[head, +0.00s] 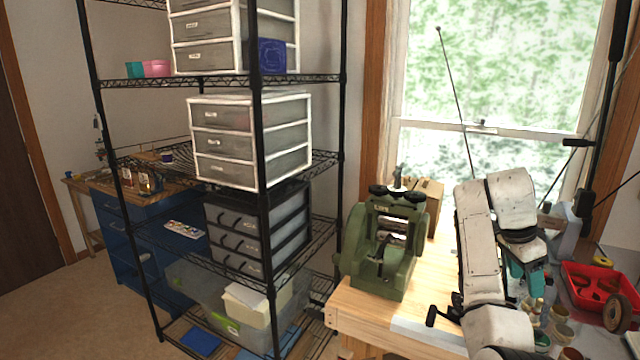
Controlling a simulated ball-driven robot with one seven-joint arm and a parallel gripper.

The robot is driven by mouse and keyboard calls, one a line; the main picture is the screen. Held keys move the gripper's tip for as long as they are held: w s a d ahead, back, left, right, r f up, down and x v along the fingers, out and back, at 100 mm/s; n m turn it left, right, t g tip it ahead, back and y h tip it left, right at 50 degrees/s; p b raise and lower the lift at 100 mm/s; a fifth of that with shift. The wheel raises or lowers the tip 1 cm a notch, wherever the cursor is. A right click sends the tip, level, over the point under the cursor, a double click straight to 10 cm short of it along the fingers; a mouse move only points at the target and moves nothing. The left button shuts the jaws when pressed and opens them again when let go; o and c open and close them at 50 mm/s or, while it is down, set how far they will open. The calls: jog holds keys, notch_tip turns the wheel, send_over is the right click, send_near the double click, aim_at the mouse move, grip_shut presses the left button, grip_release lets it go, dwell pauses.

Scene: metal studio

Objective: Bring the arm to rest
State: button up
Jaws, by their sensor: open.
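My arm is the worn white set of links with black joints at the right of the head view. It is folded: one link stands up from the bottom edge, bends at the top, and comes back down to a dark wrist. My gripper (526,275) hangs below that wrist with teal parts at its end, partly hidden behind my own arm. It is open, and I see nothing held in it. It appears in front of the cluttered right side of the bench; whether it touches anything there I cannot tell.
A green machine (388,245) stands on the wooden workbench (375,312), left of my arm. A red tray (588,276) and several small jars (560,334) are at the right. A black wire shelf (262,190) with drawer units stands left. Open floor (65,310) shows at far left.

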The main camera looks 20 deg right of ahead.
jog(key=s+a+f+n+t, duration=0.1)
jog(key=s+a+f+n, duration=0.4)
jog(key=a+f, duration=0.45)
jog(key=s+a+f+n+t, duration=0.1)
jog(key=s+a+f+n, duration=0.45)
jog(key=f, duration=0.75)
jog(key=s+a+f+n+y, duration=0.2)
jog(key=s+a+n, duration=0.3)
jog(key=s+a, duration=0.3)
jog(key=s+a+f+n+t+y, duration=0.1)
jog(key=s+a+f+n, duration=0.1)
jog(key=s+a+n, duration=0.4)
jog(key=s+a, duration=0.3)
jog(key=a, duration=0.1)
jog(key=shift+s+f+y, duration=0.15)
jog(key=shift+s+y, duration=0.05)
jog(key=shift+y, duration=0.2)
